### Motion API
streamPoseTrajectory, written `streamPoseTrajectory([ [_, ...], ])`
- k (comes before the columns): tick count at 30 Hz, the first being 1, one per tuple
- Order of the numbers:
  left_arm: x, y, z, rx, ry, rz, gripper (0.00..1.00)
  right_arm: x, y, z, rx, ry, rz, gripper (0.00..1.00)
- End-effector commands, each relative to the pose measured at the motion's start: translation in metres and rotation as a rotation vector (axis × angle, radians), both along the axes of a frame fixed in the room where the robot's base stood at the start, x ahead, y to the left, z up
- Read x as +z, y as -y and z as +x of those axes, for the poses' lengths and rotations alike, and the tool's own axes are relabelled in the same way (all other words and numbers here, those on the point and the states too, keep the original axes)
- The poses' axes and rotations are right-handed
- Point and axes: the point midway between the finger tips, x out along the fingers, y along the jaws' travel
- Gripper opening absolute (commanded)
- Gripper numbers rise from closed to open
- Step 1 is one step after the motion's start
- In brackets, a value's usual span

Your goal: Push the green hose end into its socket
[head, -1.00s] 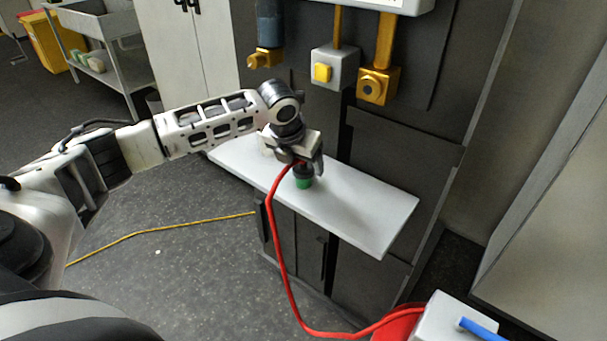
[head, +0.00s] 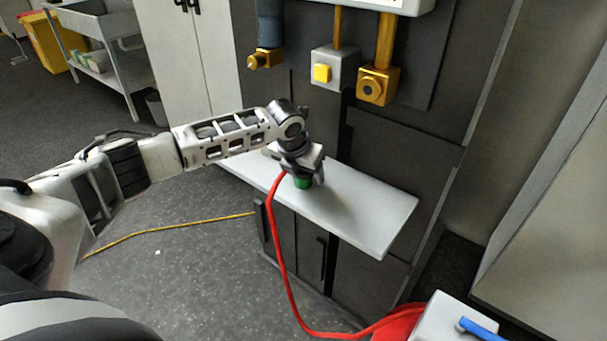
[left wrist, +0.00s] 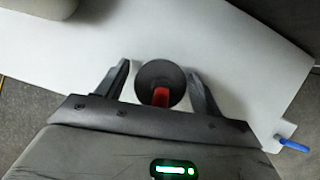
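The green hose end (head: 303,182) stands on the white shelf, with its red hose (head: 283,260) hanging over the front edge. My left gripper (head: 304,174) is above the shelf, lowered around the hose end's upper part. In the left wrist view the hose end's round dark top (left wrist: 152,80) lies between the two spread fingers, with a visible gap at the left finger. Brass fittings with openings are on the dark panel above, one at centre (head: 372,86) and one at left (head: 264,59); I cannot tell which is the socket. My right gripper is out of view.
The white shelf (head: 370,210) is clear to the right of the gripper. A grey box with a yellow button (head: 322,73) sits between the brass fittings. A white box with a blue handle (head: 480,328) is at lower right. A yellow cable (head: 165,227) lies on the floor.

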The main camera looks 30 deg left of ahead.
Motion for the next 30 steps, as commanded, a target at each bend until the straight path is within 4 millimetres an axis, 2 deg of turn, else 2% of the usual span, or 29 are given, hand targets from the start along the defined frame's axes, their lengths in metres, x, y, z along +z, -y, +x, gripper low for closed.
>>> streamPoseTrajectory([
  [1,0.000,0.000,0.000,0.000,0.000,0.000,0.52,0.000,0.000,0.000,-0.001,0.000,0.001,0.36],
  [3,0.000,0.000,0.000,0.000,0.000,0.000,0.32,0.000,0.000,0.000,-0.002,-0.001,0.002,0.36],
  [4,0.000,0.000,0.000,0.000,0.000,0.000,0.28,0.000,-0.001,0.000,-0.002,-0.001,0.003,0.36],
  [17,0.007,0.000,0.001,0.001,0.003,0.000,0.28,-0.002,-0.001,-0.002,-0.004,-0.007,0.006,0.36],
  [23,0.034,0.000,0.002,0.001,0.006,-0.001,0.28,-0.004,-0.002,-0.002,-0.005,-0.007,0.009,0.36],
  [30,0.086,-0.002,-0.044,-0.001,0.006,0.004,0.28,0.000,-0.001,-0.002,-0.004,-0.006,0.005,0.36],
])
